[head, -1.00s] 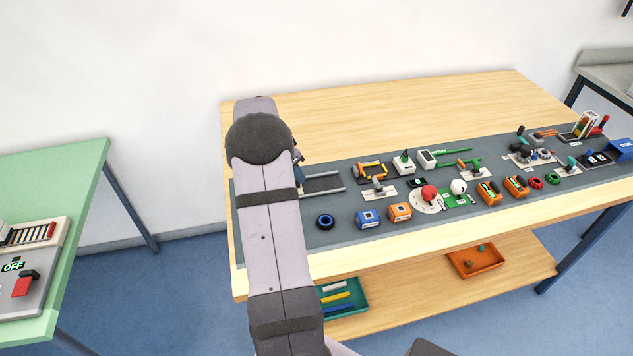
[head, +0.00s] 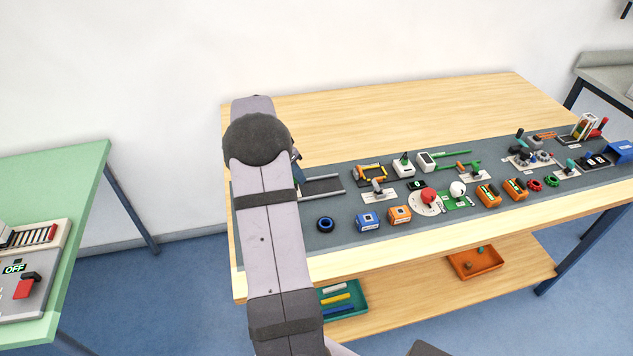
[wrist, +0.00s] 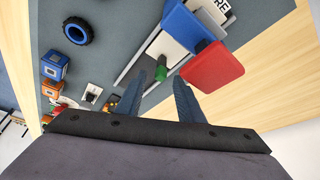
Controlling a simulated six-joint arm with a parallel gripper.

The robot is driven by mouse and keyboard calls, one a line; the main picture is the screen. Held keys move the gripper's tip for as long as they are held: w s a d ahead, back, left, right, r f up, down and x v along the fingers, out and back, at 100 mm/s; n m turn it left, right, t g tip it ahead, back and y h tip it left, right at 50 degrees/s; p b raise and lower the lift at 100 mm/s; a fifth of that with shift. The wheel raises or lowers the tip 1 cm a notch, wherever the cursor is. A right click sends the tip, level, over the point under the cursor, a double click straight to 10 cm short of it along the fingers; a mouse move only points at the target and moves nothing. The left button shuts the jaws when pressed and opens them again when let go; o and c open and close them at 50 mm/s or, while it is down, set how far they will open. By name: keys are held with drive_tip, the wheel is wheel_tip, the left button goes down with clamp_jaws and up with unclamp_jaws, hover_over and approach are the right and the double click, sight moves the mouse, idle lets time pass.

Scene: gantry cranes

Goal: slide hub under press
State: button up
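In the wrist view my gripper (wrist: 160,78) is open, its two dark blue fingers apart. A small green piece with a grey end, likely the hub (wrist: 160,69), shows between the fingertips; I cannot tell whether either finger touches it. It is by a pale railed track (wrist: 143,63). Next to it stand a blue block (wrist: 187,24) and a red block (wrist: 213,67), which seem to be the press; a white label is partly hidden behind. In the head view the track (head: 322,186) shows right of my arm, which hides the press and most of the gripper.
A black-and-blue ring (head: 326,224), a blue box (head: 368,220) and an orange box (head: 399,215) lie near the track. Several other fixtures fill the grey mat to the right. The wooden table's back strip (head: 400,110) is clear.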

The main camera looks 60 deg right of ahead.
drive_tip(key=shift+r+p, duration=1.35)
drive_tip(key=shift+r, duration=1.35)
